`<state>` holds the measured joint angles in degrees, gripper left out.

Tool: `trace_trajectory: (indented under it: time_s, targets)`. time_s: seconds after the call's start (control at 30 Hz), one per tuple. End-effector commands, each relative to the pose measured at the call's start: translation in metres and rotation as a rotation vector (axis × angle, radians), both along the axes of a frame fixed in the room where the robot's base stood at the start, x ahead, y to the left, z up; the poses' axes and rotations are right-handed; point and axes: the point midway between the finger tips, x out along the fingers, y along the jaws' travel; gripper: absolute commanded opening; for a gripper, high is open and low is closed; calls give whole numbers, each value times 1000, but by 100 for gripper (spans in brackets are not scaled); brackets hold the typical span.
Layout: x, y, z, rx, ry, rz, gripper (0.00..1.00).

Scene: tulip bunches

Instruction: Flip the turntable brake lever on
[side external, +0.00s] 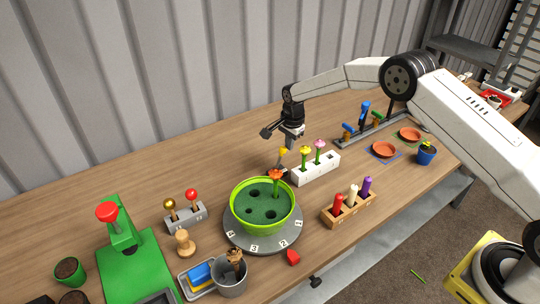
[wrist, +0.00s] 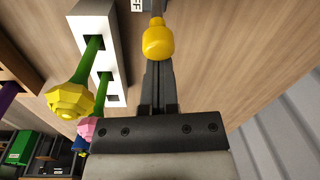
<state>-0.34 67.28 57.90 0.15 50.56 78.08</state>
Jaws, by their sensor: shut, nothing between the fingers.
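The brake lever's yellow knob (wrist: 158,40) shows at the ends of my fingers in the wrist view. Its stem runs up the picture toward a small plate (wrist: 137,5) on which the letters "FF" can be read. In the side view the knob (side external: 283,151) stands behind the turntable (side external: 262,240), just below my gripper (side external: 287,145). My gripper is shut and empty, with its fingertips (wrist: 158,65) close to the knob. I cannot tell whether they touch it. The lever's base is mostly hidden. The turntable carries a green pot (side external: 262,220) with an orange tulip (side external: 276,175) in it.
A white holder (side external: 316,168) with yellow and pink tulips stands close to the lever's right. A wooden rack (side external: 349,210) of coloured pegs is in front of it. A grey block with knobbed sticks (side external: 186,217) is to the left. The table behind the lever is clear.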

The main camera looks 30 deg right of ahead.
Motion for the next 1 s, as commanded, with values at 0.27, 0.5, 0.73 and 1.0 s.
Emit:
trace_trajectory:
  time_s: [0.27, 0.5, 0.73, 1.0]
  targets:
    - [0, 0, 0, -3, 0, 1, 0]
    - [0, 3, 2, -36, 0, 1, 0]
    - [0, 5, 3, -59, 1, 1, 0]
    - [0, 9, 4, -90, 0, 1, 0]
